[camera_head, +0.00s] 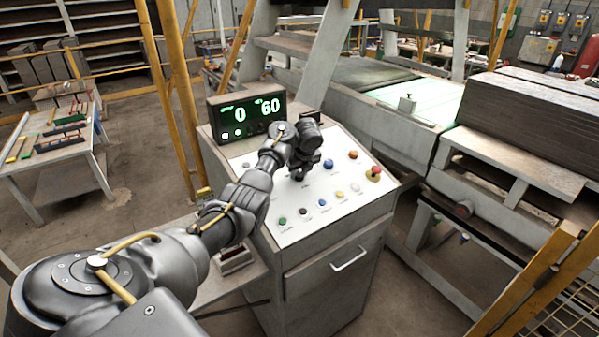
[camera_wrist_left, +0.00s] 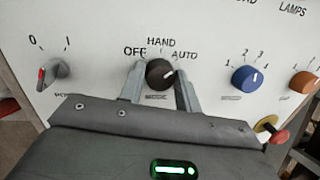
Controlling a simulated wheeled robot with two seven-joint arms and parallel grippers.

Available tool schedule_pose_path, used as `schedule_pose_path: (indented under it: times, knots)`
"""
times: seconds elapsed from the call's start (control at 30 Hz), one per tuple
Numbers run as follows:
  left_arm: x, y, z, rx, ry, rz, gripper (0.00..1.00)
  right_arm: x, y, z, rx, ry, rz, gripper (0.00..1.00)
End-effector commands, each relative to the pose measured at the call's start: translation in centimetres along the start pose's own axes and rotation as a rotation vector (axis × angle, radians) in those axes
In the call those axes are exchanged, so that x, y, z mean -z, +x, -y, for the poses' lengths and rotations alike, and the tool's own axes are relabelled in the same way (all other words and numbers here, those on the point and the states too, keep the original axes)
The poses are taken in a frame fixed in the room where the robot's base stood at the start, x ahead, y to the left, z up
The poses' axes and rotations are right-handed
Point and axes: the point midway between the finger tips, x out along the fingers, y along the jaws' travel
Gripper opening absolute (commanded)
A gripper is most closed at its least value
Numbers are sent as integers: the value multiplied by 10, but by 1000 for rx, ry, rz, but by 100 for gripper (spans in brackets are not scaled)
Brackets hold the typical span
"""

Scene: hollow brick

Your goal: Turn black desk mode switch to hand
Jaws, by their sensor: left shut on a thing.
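The black mode switch (camera_wrist_left: 159,72) is a round knob on the white desk panel, under the labels OFF, HAND and AUTO. Its white mark points up and right, toward AUTO. My left gripper (camera_wrist_left: 160,84) is shut on the knob, one finger on each side of it. In the head view, my left gripper (camera_head: 299,173) reaches down to the upper middle of the control desk panel (camera_head: 318,212), and my wrist and gripper hide the knob. My right gripper is not in view.
Beside it are a grey 0/I switch with a red mark (camera_wrist_left: 55,71), a blue selector (camera_wrist_left: 246,78) and an orange knob (camera_wrist_left: 303,82). The red emergency button (camera_head: 374,173) is at the panel's right. A display (camera_head: 247,116) reading 0 and 60 stands behind.

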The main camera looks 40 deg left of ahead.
Motion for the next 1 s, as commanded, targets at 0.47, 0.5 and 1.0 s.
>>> schedule_pose_path:
  times: [0.47,0.5,1.0]
  knots:
    - [1,0,0,-45,-383,33,10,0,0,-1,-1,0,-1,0]
    - [1,0,0,-49,-418,36,10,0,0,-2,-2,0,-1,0]
    - [2,-1,1,-86,-734,62,10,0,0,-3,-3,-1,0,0]
